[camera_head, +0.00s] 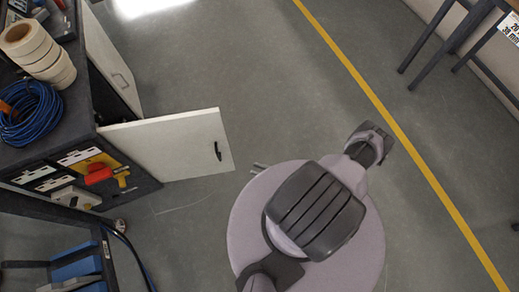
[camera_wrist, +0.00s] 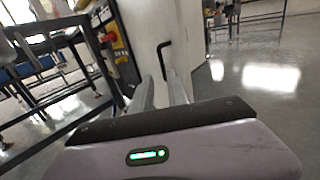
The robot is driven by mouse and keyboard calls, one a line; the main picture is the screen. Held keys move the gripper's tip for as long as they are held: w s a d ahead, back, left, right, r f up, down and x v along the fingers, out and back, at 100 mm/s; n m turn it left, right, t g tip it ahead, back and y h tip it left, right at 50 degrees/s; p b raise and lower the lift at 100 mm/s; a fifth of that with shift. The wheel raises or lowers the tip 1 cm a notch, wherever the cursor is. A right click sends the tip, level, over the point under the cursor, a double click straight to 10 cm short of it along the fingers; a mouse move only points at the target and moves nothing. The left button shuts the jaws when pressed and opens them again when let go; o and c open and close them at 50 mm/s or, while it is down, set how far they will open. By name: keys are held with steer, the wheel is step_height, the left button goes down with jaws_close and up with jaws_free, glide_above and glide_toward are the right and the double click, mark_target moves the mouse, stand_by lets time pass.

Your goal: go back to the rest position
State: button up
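My gripper (camera_wrist: 163,88) shows in the wrist view with its two grey fingers apart and nothing between them. In the head view, its small grey fingertips (camera_head: 259,168) stick out just right of the free edge of an open white cabinet door (camera_head: 165,145). They look apart from the door's black handle (camera_head: 218,151). In the wrist view, the handle (camera_wrist: 164,60) on the pale door (camera_wrist: 143,32) stands beyond the fingertips. Much of the gripper is hidden under my arm in the head view.
The cabinet at left has a dark top with tape rolls (camera_head: 38,52) and a blue cable coil (camera_head: 30,112). A red switch (camera_head: 97,173) is on its front. A dark-legged table (camera_head: 447,42) stands at upper right. The grey floor beside the yellow line (camera_head: 372,92) is clear.

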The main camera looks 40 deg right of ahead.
stand_by(0.3)
steer(key=w+d+r+n+g+y, duration=0.25)
steer(key=d+r+n+g, duration=0.2)
steer(key=r, duration=0.25)
steer(key=w+d+r+n+g+y, duration=0.1)
steer(key=w+d+r+n+g, duration=0.3)
steer(key=r, duration=0.4)
steer(key=w+a+r+n+g+h, duration=0.2)
steer(key=a+r+n+g, duration=0.15)
steer(key=r, duration=0.55)
steer(key=w+a+r+n+g+h, duration=0.1)
steer(key=a+r+n+g+h, duration=0.15)
steer(key=r+n, duration=0.45)
steer(key=s+a+r+n+t+h, duration=0.1)
steer(key=s+a+r+n+h, duration=0.1)
steer(key=r, duration=0.5)
steer(key=s+a+r+n+t+h, duration=0.2)
steer(key=s+a+r, duration=0.3)
steer(key=a+r, duration=0.2)
steer(key=s+a+r+n+t+h, duration=0.2)
steer(key=s+a+r, duration=0.1)
steer(key=r, duration=0.5)
steer(key=shift+s+a+h, duration=0.2)
steer(key=shift+a+h, duration=0.1)
steer(key=shift+a, duration=0.45)
steer(key=shift+a+n, duration=0.1)
steer(key=shift+n, duration=0.2)
